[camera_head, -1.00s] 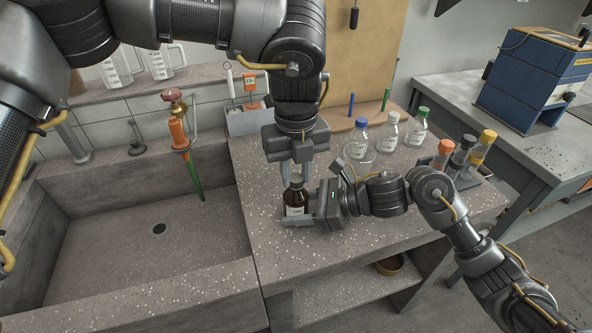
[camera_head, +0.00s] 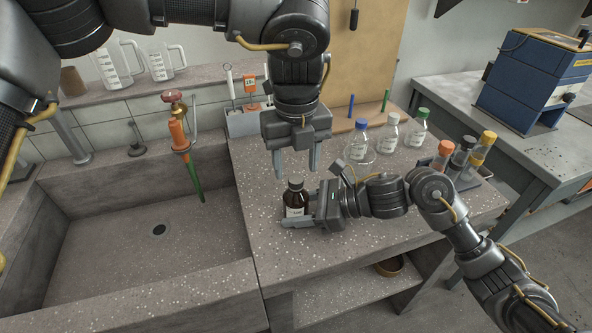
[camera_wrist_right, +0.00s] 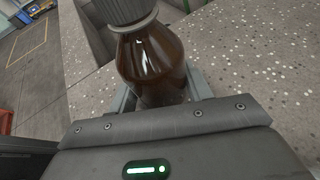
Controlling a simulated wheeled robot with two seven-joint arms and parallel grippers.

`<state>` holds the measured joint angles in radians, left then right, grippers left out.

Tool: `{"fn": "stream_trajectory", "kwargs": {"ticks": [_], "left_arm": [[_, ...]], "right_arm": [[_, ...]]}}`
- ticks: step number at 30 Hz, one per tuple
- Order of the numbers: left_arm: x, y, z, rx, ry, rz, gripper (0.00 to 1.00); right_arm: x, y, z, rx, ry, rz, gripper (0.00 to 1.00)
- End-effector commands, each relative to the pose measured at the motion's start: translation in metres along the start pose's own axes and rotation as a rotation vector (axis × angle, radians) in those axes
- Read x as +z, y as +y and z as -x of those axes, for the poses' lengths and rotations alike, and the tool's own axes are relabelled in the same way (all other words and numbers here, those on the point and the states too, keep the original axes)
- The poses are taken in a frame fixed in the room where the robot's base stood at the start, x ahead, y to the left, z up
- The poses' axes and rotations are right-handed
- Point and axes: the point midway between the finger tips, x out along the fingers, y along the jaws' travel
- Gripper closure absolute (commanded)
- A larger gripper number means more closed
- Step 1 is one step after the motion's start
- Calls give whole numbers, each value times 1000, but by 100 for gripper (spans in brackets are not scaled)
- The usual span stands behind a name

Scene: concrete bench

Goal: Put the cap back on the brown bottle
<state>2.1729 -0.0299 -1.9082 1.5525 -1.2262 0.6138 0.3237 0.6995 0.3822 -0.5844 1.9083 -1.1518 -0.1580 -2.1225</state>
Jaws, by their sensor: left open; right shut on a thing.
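In the right wrist view the brown glass (camera_wrist_right: 152,62) and the ribbed cap (camera_wrist_right: 122,10) on the neck show close up; the cap's top is cut off. My right gripper (camera_head: 297,218) comes from the right, shut around the bottle's body. My left gripper (camera_head: 297,172) points down above the bottle, its fingers spread wide and empty, with their tips just above or beside the cap.
Bottles with blue (camera_head: 361,127), white (camera_head: 393,118) and green (camera_head: 423,113) caps stand behind on the right. A rack (camera_head: 462,172) of colour-capped tubes is at the right edge. The sink (camera_head: 120,250) lies to the left. The bench front is clear.

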Motion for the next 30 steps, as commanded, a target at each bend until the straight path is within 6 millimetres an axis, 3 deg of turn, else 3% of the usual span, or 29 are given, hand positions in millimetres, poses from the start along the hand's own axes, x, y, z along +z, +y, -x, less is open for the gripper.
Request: {"fn": "stream_trajectory", "kwargs": {"ticks": [6,12,18,26,27,30], "left_arm": [[1,-1,47,-3,-5,1,49],[0,0,78,-1,-3,1,49],[0,0,90,0,0,0,49],[0,0,91,0,0,0,49],[0,0,91,0,0,0,49],[0,0,91,0,0,0,49]], "right_arm": [[0,0,0,0,1,-1,100],[0,0,0,0,1,-1,100],[0,0,0,0,1,0,100],[0,0,0,0,0,0,100],[0,0,0,0,0,0,49],[0,0,0,0,0,0,36]]}}
